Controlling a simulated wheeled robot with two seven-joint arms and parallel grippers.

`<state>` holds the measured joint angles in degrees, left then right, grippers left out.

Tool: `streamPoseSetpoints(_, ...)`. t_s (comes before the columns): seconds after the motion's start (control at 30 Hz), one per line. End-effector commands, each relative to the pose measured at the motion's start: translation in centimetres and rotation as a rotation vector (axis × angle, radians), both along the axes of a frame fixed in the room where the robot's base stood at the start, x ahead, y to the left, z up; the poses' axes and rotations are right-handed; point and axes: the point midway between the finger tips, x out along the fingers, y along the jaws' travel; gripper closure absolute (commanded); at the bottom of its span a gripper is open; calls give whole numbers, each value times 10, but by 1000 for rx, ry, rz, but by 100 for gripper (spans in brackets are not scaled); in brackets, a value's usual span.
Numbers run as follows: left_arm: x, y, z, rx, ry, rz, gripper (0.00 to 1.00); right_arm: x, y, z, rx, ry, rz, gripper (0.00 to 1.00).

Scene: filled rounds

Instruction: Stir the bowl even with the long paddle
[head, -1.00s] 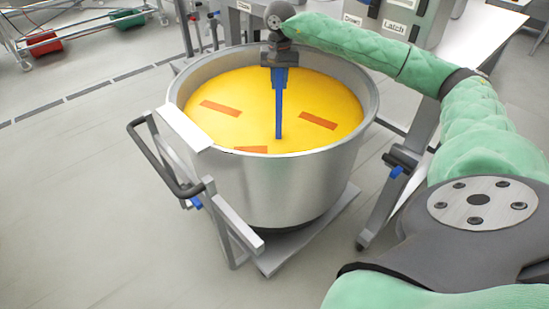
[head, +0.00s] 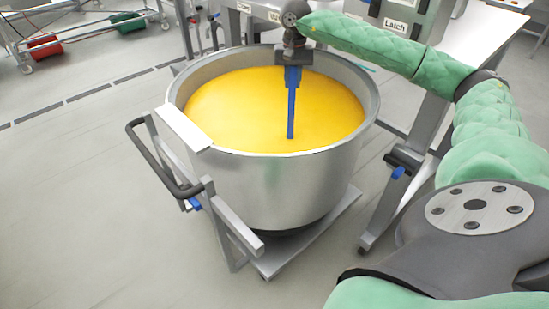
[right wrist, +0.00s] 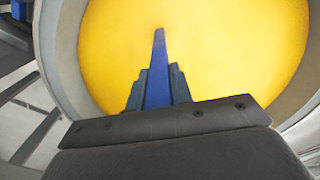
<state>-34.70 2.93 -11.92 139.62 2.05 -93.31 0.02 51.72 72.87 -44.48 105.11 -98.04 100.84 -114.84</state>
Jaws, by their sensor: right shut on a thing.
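A large metal bowl (head: 260,190) stands on a wheeled frame in the middle of the head view. It is filled with a yellow mass (head: 235,105) whose surface looks even in colour. My right gripper (head: 291,68) is over the bowl and shut on the long blue paddle (head: 291,105). The paddle points down and its lower end meets the yellow mass. In the right wrist view the paddle (right wrist: 158,75) reaches out from between the fingers over the yellow surface. My left gripper is not in view.
The bowl's frame has a dark handle (head: 160,165) at the left. A table (head: 480,38) and a cabinet with a "Latch" label (head: 397,26) stand behind at the right. A rack with red and green drums (head: 127,20) is at the back left. The floor at the left is clear.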

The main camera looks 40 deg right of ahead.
Motion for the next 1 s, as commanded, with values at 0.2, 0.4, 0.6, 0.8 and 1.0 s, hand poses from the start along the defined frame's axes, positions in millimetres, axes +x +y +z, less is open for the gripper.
streamPoseSetpoints(0.2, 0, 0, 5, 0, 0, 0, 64, 29, -18, 2, 2, -1, -1, 100)
streamPoseSetpoints(0.4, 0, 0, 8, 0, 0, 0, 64, 47, -30, 1, 0, -1, -1, 100)
streamPoseSetpoints(0.6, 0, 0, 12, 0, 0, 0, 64, 56, -24, 3, 2, -3, 1, 100)
streamPoseSetpoints(0.8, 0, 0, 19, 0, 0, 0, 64, 79, -3, 2, 2, -1, 2, 100)
streamPoseSetpoints(1.0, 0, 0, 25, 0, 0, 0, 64, 101, 17, 2, 2, -1, 1, 100)
